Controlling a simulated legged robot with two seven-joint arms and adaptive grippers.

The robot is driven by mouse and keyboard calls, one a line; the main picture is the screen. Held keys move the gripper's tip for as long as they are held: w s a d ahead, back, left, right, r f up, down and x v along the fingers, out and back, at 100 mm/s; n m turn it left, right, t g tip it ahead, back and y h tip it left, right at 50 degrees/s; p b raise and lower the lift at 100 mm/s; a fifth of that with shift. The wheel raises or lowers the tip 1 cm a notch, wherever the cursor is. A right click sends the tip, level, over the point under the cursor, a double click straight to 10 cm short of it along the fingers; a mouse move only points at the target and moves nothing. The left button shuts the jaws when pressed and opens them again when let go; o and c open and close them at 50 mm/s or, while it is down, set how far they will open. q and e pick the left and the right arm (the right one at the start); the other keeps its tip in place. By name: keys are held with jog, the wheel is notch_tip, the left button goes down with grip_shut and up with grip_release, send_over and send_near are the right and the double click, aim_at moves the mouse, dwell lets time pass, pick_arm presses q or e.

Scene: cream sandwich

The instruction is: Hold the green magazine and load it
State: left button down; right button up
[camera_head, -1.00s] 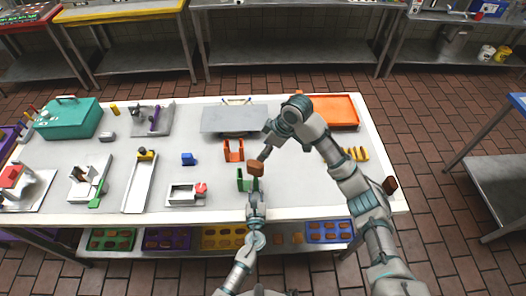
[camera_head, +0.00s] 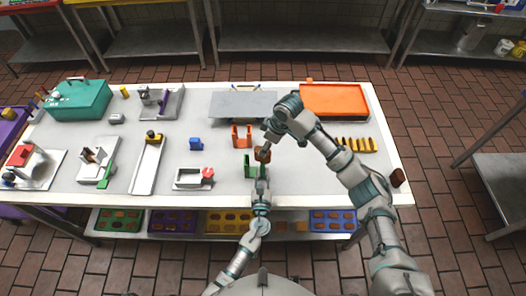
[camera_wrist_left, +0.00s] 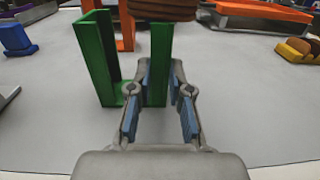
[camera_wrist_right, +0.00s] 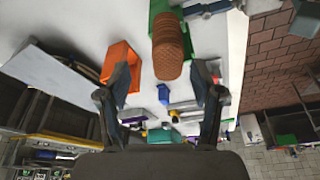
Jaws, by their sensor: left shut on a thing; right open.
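The green magazine (camera_head: 250,167) stands upright near the table's front edge; the left wrist view shows its channel-shaped walls (camera_wrist_left: 92,60). My left gripper (camera_head: 261,173) is shut on its right-hand wall, with one finger on each side (camera_wrist_left: 160,82). A brown ridged stack, like cookies (camera_wrist_right: 169,48), is at the top of the magazine; its lower part also shows in the left wrist view (camera_wrist_left: 160,9). My right gripper (camera_wrist_right: 160,76) is open, with its fingers apart on either side of the stack's near end. I cannot tell how far the stack sits inside.
An orange magazine (camera_head: 242,136) stands just behind the green one, and a blue one (camera_head: 196,144) is to the left. A grey plate (camera_head: 243,104) and an orange tray (camera_head: 335,100) lie at the back. A yellow holder with brown pieces (camera_head: 355,145) is at the right.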

jog(key=x, duration=0.6)
jog(key=shift+s+a, duration=0.2)
jog(key=shift+s, duration=0.05)
jog(key=shift+c, duration=0.3)
grip_shut()
